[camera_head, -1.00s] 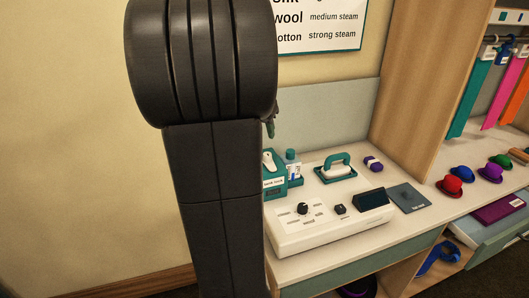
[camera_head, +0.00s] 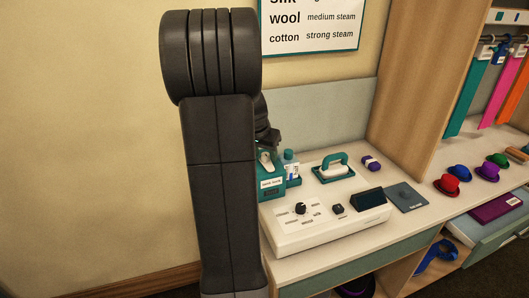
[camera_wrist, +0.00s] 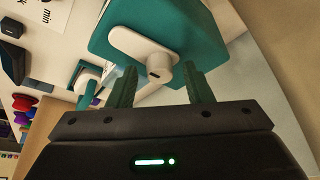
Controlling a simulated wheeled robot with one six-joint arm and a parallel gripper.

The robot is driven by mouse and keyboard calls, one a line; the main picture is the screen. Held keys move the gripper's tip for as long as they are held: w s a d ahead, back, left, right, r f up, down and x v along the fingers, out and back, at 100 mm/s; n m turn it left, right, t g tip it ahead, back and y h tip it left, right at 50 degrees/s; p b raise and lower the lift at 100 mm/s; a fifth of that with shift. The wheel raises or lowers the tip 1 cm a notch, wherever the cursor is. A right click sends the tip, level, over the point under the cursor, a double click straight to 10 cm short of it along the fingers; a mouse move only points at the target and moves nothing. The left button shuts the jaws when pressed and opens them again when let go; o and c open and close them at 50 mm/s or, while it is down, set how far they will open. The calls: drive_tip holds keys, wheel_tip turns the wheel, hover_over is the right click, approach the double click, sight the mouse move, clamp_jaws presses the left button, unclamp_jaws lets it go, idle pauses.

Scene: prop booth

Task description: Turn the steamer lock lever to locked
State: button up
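The steamer (camera_head: 271,185) is a teal box with a white label, at the left end of the counter, partly hidden behind my arm. Its white lock lever (camera_head: 265,161) is on top, close under my dark wrist. In the wrist view the lever (camera_wrist: 137,46) is a white rounded bar with a round knob at one end, on the teal body (camera_wrist: 190,22). My gripper (camera_wrist: 161,80) is open, its two green fingers apart. In that picture the knob lies between the fingertips; I cannot tell whether they touch it. The lock marks cannot be read.
Beside the steamer are a small bottle (camera_head: 289,160), a teal-handled iron (camera_head: 333,168) on its stand and a white control panel (camera_head: 325,228) with a dark knob. A wall chart (camera_head: 311,25) hangs behind. Hats and a wooden partition (camera_head: 425,75) are at right.

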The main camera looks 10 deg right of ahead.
drive_tip(key=c, duration=0.8)
drive_tip(key=shift+c, duration=0.2)
drive_tip(key=shift+n, duration=0.3)
drive_tip(key=n, duration=0.1)
drive_tip(key=n+y+p, duration=0.1)
drive_tip(key=shift+d+r+n+t, duration=0.15)
drive_tip(key=shift+n+t, duration=0.15)
drive_tip(key=shift+n, duration=0.1)
drive_tip(key=n+y, duration=0.2)
drive_tip(key=n, duration=0.2)
drive_tip(key=shift+d+n, duration=0.1)
drive_tip(key=shift+n, duration=0.2)
drive_tip(key=n+y+b, duration=0.1)
drive_tip(key=n, duration=0.1)
drive_tip(key=n+y, duration=0.1)
drive_tip(key=n, duration=0.2)
drive_tip(key=shift+d+f+b, duration=0.15)
drive_tip(key=shift+f+b, duration=0.05)
drive_tip(key=shift+b, duration=0.2)
drive_tip(key=shift+w+n+g+y+b, duration=0.1)
drive_tip(key=shift+n+g+y+b, duration=0.3)
drive_tip(key=shift+n, duration=0.85)
drive_tip(key=shift+n+g+y+b, duration=0.15)
drive_tip(key=shift+n+g+y, duration=0.25)
drive_tip(key=shift+n, duration=0.85)
drive_tip(key=shift+r, duration=0.1)
